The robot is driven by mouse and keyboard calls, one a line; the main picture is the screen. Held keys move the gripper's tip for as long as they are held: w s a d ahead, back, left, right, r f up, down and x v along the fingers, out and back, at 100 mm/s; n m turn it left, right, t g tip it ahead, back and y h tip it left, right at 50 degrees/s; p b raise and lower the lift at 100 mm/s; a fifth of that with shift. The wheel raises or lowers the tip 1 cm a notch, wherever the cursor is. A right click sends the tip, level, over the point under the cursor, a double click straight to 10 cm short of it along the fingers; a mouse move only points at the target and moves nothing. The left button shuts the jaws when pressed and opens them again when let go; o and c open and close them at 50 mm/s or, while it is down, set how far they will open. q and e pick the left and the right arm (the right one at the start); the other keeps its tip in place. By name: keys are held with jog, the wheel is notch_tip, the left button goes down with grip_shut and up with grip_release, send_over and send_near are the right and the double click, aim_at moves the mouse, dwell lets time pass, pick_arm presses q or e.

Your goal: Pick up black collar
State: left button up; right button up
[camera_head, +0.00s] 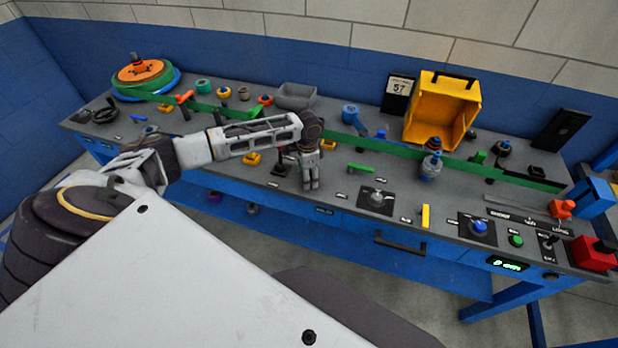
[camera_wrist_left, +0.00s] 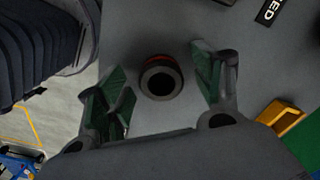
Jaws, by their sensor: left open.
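A black collar (camera_wrist_left: 161,79), a short ring with a dark round hole and a reddish band behind its rim, shows in the left wrist view on the grey bench top. My left gripper (camera_head: 311,186) hangs fingers-down over the front half of the bench in the head view. In the left wrist view its two green-padded fingers (camera_wrist_left: 163,84) are open, one on each side of the collar, with visible gaps. I cannot make out the collar surely in the head view. My right gripper is not in view.
A yellow block (camera_wrist_left: 284,118) lies right of the fingers in the left wrist view. In the head view, a green strip (camera_head: 365,147) crosses the bench behind my gripper. A yellow bin (camera_head: 440,108) stands at the back; a black switch panel (camera_head: 376,200) lies to the right.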

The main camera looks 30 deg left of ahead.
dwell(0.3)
pick_arm(q)
jog(key=c, duration=1.1)
jog(key=shift+r, duration=0.15)
jog(key=shift+c, duration=0.2)
notch_tip(320, 180, up, 10)
jog(key=shift+b, duration=0.3)
